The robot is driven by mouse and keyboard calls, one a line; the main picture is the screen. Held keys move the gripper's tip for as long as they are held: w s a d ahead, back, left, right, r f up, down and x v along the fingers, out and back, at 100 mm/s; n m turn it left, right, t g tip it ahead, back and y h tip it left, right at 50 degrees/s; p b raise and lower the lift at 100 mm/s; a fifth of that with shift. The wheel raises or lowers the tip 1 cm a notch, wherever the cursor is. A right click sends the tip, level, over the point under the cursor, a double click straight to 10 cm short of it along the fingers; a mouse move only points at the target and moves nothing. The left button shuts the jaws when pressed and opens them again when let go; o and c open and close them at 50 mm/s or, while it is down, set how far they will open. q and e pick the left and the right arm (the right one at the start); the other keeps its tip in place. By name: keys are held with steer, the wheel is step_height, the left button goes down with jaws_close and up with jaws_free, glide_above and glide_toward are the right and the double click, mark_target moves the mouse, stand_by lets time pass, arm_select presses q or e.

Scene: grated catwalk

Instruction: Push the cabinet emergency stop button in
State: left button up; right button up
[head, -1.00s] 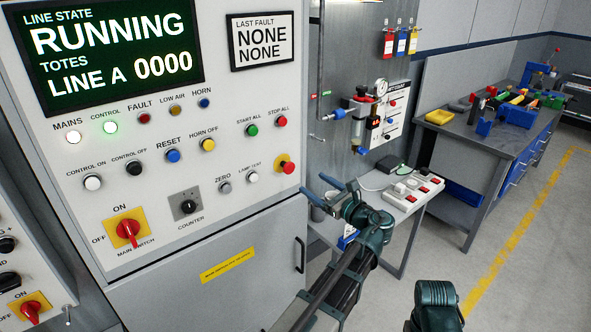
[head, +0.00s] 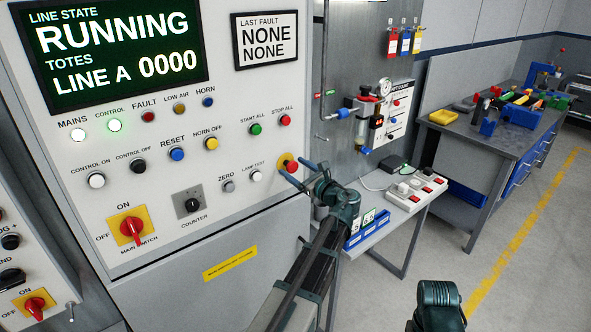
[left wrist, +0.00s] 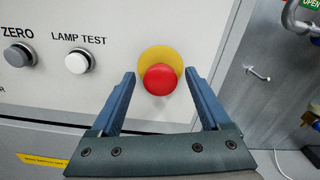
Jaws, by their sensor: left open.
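The emergency stop button is a red mushroom head on a yellow disc (head: 284,161) at the lower right of the cabinet panel. In the left wrist view the red button (left wrist: 160,79) stands out from its yellow disc, just beyond and between my fingertips. My left gripper (head: 286,173) is open, with its blue fingers in front of the button and partly covering it in the head view. In the left wrist view the gripper (left wrist: 158,88) holds nothing; I cannot tell whether a finger touches the button.
The cabinet panel (head: 110,205) carries several lamps, buttons and a red main switch (head: 132,228). The lamp test button (left wrist: 78,62) is left of my fingers. A small table (head: 385,222) with a power strip stands right of the cabinet. A workbench (head: 485,140) stands farther right.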

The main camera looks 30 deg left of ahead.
arm_select(q)
jaws_close()
steer(key=shift+x, duration=0.8)
jaws_free()
steer(key=v, duration=1.3)
steer(key=shift+s+d, duration=0.2)
steer(key=shift+d, duration=0.2)
steer(key=shift+f, duration=0.1)
